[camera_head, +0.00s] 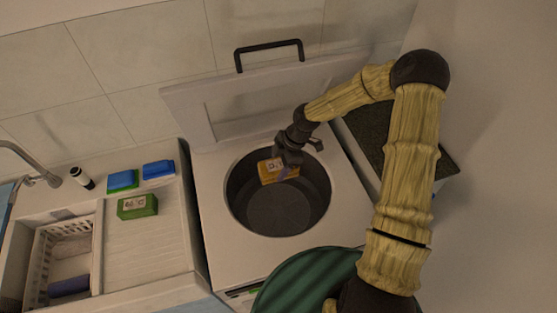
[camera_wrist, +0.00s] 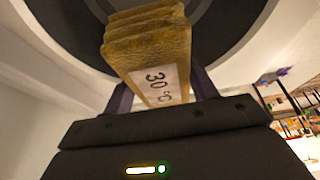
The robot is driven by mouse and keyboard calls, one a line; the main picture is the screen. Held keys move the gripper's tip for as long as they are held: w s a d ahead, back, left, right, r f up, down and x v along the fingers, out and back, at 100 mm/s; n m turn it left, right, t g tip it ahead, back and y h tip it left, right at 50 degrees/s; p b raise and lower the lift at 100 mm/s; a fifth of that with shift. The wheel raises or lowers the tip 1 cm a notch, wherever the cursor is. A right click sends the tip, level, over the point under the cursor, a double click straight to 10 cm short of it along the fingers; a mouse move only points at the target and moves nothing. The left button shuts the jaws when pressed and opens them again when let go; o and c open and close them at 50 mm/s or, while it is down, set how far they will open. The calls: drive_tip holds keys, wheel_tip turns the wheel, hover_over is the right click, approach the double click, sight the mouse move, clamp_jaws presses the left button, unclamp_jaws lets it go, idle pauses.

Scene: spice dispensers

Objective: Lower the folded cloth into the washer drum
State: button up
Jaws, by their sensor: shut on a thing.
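The folded cloth (camera_head: 279,171) is yellow-brown with a white label. In the wrist view the cloth (camera_wrist: 150,50) shows stacked folds and a label reading 30 °C. My gripper (camera_head: 286,165) is shut on it; in the wrist view a dark finger shows on each side of the cloth. The washer (camera_head: 222,250) is a white top-loader with its lid (camera_head: 225,105) raised at the back. In the head view the cloth appears within the round opening of the dark drum (camera_head: 275,210), near its back rim. I cannot tell its exact height against the rim.
Left of the washer, a counter (camera_head: 170,230) holds a green labelled block (camera_head: 137,205), two blue-topped blocks (camera_head: 158,169) and a small dark bottle (camera_head: 82,178). A white basket (camera_head: 45,250) sits further left. The raised lid stands close behind my gripper.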

drive_tip(key=shift+s, duration=0.15)
drive_tip(key=b, duration=0.8)
hover_over(279, 211)
wheel_tip(279, 211, down, 10)
drive_tip(key=f, duration=0.1)
drive_tip(key=shift+f+b, duration=5.6)
drive_tip(key=shift+f, duration=2.3)
drive_tip(key=o, duration=1.2)
drive_tip(key=shift+r, duration=0.1)
